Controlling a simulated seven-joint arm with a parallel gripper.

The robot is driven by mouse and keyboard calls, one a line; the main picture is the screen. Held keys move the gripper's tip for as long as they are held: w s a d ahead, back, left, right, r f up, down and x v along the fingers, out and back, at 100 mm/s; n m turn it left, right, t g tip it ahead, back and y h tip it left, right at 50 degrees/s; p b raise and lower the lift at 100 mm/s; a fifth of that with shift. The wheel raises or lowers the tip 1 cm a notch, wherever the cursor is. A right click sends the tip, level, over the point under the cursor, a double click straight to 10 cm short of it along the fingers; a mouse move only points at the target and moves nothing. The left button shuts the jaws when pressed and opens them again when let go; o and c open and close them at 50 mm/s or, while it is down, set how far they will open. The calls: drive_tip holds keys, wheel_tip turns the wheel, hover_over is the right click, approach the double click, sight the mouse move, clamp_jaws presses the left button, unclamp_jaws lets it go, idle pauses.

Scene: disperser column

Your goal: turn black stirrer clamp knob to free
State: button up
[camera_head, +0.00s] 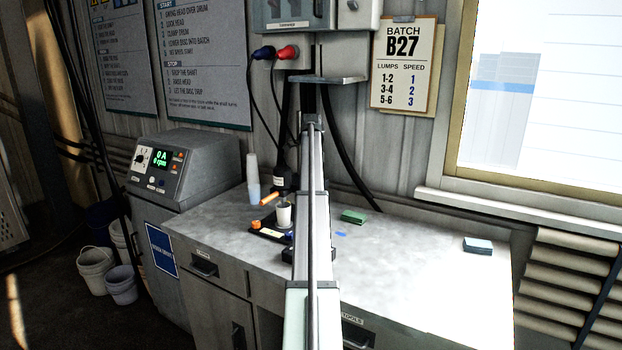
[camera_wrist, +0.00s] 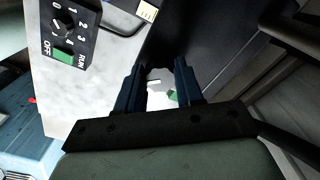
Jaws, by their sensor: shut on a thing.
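In the wrist view my gripper (camera_wrist: 158,80) shows two dark blue fingers with a gap between them. I cannot tell the black clamp knob apart from that black body. A control panel (camera_wrist: 88,45) with a black dial, marks from 0 to 4 and a green OFF/RUN switch is at the upper left. In the head view my arm hides my gripper and most of the stirrer. A black motor-like part (camera_head: 283,180) and an orange handle (camera_head: 270,199) show beside the arm.
A white cup (camera_head: 284,214) and an orange knob (camera_head: 256,224) are on the bench (camera_head: 420,260) left of my arm. A grey console (camera_head: 185,165) stands left. The bench's right part is mostly clear.

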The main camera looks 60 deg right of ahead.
drive_tip(key=n, duration=0.7)
drive_tip(key=shift+s, duration=0.1)
drive_tip(key=n, duration=0.7)
drive_tip(key=shift+s+n, duration=0.15)
drive_tip(key=shift+n, duration=0.15)
drive_tip(key=n, duration=0.3)
drive_tip(key=shift+n, duration=0.3)
drive_tip(key=n, duration=0.3)
drive_tip(key=shift+n, duration=0.4)
drive_tip(key=n, duration=0.6)
drive_tip(key=shift+s+d, duration=0.1)
drive_tip(key=shift+d, duration=0.05)
drive_tip(key=shift+n, duration=0.3)
